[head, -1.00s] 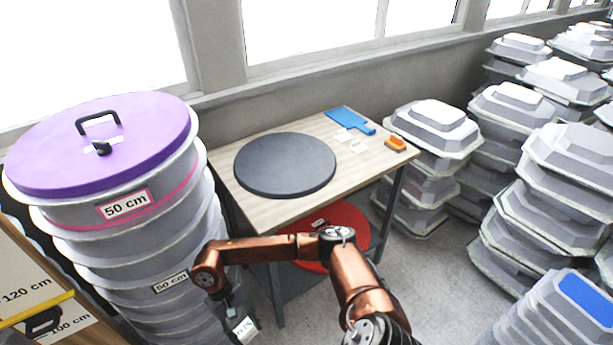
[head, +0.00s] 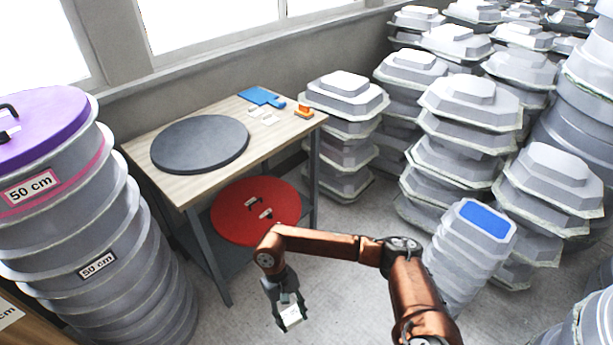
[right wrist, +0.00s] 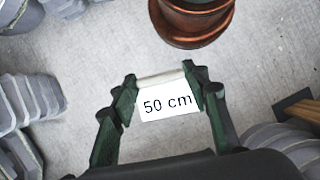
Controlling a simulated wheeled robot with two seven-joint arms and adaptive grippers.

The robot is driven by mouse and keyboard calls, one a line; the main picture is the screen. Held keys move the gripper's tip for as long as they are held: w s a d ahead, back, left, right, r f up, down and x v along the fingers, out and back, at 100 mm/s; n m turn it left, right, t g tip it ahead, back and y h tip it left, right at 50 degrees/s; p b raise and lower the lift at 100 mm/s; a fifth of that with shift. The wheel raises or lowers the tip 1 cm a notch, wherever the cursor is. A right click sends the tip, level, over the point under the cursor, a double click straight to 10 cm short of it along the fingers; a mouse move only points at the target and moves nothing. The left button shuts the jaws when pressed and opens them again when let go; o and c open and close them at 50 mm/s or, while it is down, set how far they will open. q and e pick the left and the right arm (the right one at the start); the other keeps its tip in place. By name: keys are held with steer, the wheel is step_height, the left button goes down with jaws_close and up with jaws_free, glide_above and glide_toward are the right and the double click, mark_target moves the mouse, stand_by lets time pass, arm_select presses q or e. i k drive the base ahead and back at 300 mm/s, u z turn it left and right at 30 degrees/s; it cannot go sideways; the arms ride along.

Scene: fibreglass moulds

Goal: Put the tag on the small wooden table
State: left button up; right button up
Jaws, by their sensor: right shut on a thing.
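The small wooden table (head: 180,184) stands left of centre in the head view, with a wood top and dark metal legs. My right gripper (head: 288,308) hangs low in front of the table, below the level of its top. It is shut on a white tag (head: 291,316). In the right wrist view the tag (right wrist: 167,104) reads "50 cm" and sits between the two green-dark fingers of the gripper (right wrist: 163,82), with bare floor beneath it. My left gripper shows in neither view.
On the tabletop lie a dark round disc (head: 200,144), a blue board (head: 262,96), small white cards (head: 263,116) and an orange item (head: 304,111). A red disc (head: 270,228) lies on the lower shelf. Grey mould stacks (head: 345,100) stand right; a purple-lidded stack (head: 90,230) stands left.

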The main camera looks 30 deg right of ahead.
mark_target(282, 128)
steer(key=z, duration=0.4)
steer(key=k, duration=0.6)
steer(key=z, duration=1.25)
steer(key=i, duration=2.4)
steer(key=u, duration=0.7)
